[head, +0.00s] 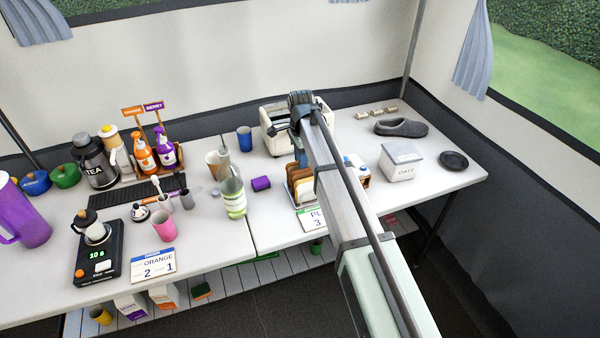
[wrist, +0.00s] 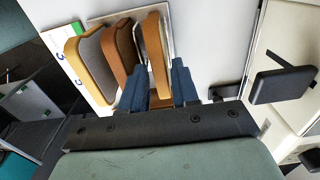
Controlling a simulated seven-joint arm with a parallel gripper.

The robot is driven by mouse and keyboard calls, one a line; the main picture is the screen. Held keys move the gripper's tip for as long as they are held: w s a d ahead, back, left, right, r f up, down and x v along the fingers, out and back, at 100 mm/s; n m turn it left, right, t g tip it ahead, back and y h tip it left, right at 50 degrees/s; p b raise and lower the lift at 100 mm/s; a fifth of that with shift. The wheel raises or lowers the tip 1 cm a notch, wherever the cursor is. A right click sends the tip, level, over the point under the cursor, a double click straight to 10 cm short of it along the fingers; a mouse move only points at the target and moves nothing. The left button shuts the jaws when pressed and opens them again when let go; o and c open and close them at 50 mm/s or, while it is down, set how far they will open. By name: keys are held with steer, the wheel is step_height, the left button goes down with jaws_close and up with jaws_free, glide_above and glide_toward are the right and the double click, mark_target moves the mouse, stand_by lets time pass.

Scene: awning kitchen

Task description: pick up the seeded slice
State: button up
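Several bread slices stand on edge in a row in the head view (head: 299,184), beside my arm. In the wrist view they are a slice with a grey-brown face (wrist: 92,52), a darker brown slice (wrist: 123,45), and a tan-crusted slice (wrist: 157,50) at the right end. Seeds are too small to make out, so I cannot tell which is the seeded one. My gripper (wrist: 160,85) has its blue fingers apart, one on each side of the tan-crusted slice's near end. In the head view my arm mostly hides the gripper (head: 299,152).
A cream toaster (head: 272,133) stands just behind; its black lever (wrist: 283,85) is close on the right in the wrist view. A white oats box (head: 400,162) is to the right. A price card (head: 311,218) lies in front. A glass bottle (head: 232,195) stands left.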

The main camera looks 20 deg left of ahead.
steer(key=shift+f, duration=0.95)
steer(key=shift+c, duration=0.3)
steer(key=c, duration=0.4)
steer(key=shift+r, duration=0.15)
